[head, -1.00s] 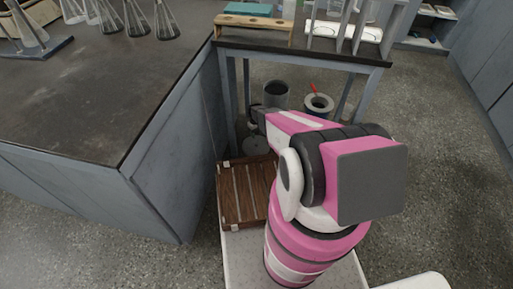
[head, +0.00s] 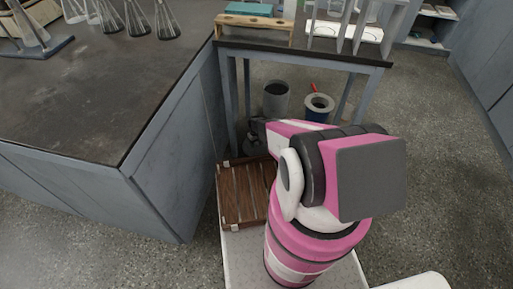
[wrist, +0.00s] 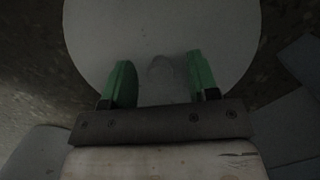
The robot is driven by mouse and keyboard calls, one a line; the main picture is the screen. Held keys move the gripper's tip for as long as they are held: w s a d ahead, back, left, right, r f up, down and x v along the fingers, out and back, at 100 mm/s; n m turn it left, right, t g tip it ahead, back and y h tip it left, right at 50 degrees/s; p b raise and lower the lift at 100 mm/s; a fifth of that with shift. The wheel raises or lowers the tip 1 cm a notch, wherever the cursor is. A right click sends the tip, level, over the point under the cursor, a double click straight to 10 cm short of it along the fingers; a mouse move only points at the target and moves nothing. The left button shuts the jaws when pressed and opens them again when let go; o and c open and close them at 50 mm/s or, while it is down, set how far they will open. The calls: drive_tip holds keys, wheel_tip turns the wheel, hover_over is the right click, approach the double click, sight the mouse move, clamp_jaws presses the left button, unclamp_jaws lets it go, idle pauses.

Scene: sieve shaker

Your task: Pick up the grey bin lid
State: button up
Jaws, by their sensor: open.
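A gap shows between the knob and each finger. I cannot tell how far the fingertips are above the lid. In the head view my gripper (head: 250,140) is low beside the table legs and mostly hides the lid.
A dark grey bin (head: 276,98) and a blue bucket (head: 318,106) with a pale rim stand on the floor under the small table (head: 300,50). A wooden slatted crate (head: 240,192) is in front. The long bench (head: 90,85) closes off the left side.

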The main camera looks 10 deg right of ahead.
drive_tip(key=shift+c, duration=0.3)
clamp_jaws()
drive_tip(key=shift+r, duration=0.1)
